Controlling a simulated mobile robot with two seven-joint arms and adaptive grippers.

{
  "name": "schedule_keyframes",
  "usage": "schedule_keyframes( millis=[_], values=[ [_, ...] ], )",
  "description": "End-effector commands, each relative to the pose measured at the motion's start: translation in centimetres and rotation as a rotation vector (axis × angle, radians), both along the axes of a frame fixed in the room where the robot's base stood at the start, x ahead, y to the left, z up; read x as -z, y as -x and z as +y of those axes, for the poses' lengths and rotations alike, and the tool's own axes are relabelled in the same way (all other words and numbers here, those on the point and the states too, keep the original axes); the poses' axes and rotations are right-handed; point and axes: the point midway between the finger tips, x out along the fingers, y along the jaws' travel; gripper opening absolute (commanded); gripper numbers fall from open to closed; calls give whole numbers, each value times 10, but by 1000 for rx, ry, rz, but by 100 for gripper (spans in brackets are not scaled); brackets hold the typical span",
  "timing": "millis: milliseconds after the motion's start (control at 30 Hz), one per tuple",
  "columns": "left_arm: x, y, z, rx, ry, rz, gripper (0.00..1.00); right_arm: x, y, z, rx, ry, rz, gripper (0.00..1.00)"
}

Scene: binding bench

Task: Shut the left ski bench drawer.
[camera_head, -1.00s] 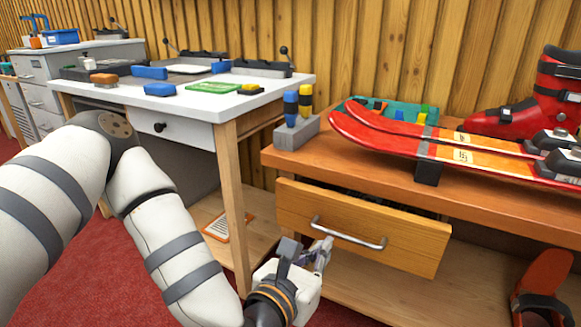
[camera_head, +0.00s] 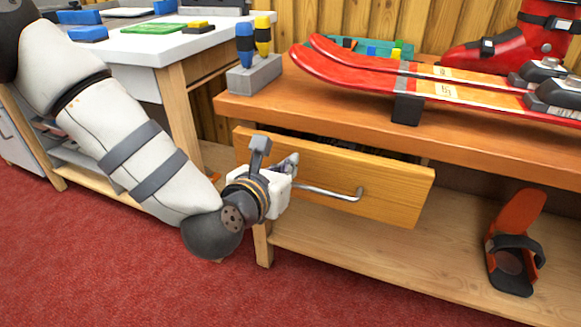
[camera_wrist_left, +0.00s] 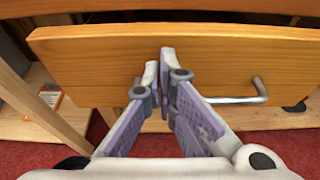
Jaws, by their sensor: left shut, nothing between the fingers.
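The left ski bench drawer (camera_head: 395,187) stands pulled out under the orange-brown bench top, with a dark gap above its front. Its front also fills the upper part of the left wrist view (camera_wrist_left: 250,60). The metal bar handle (camera_head: 335,193) is partly hidden behind my left gripper in the head view. My left gripper (camera_head: 290,165) is shut and empty at the left part of the drawer front. My right gripper is not in view.
Red skis (camera_head: 430,80) and a red ski boot (camera_head: 510,45) are on the bench top, beside a grey block with blue and yellow tools (camera_head: 255,73). An orange binding (camera_head: 515,245) is on the lower shelf. A white-topped table (camera_head: 150,45) stands at left. Red floor is open in front.

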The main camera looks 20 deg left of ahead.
Motion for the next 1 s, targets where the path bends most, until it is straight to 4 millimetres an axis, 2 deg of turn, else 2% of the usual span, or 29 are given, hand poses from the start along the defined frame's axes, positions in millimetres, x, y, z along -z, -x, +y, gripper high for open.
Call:
schedule_keyframes(
  millis=[133, 500, 800, 1000],
  values=[
    [0, -12, 0, -1, -1, -2, 0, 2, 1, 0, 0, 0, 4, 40],
    [0, -16, -1, 0, 1, 0, 0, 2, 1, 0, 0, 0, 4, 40],
    [1, -58, -2, -2, 3, 0, 0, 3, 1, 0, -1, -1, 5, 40],
    [0, -61, -2, 0, 0, 0, 0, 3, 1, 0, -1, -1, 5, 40]
  ],
)
